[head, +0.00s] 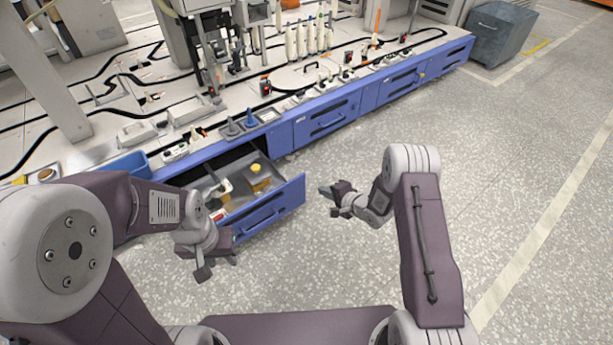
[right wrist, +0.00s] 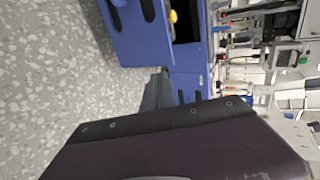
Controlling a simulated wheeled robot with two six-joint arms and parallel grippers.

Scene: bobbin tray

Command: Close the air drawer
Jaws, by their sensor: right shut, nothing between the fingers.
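The blue-fronted drawer (head: 275,212) stands pulled out from the long workbench in the head view, with a handle on its front and yellow and white items inside. The drawer front also shows in the right wrist view (right wrist: 135,38). My right gripper (head: 326,191) is shut and empty, just right of the drawer front's right end, with a visible gap. Its fingers show in the right wrist view (right wrist: 155,97) beside the drawer. My left gripper (head: 218,268) is open and empty, in front of the drawer's left part, and hides some of it.
The workbench (head: 290,95) carries machines, cables and bottles. Other blue drawers (head: 328,118) along its front are shut. A grey bin (head: 497,35) stands far right. The speckled floor (head: 510,150) is clear to the right.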

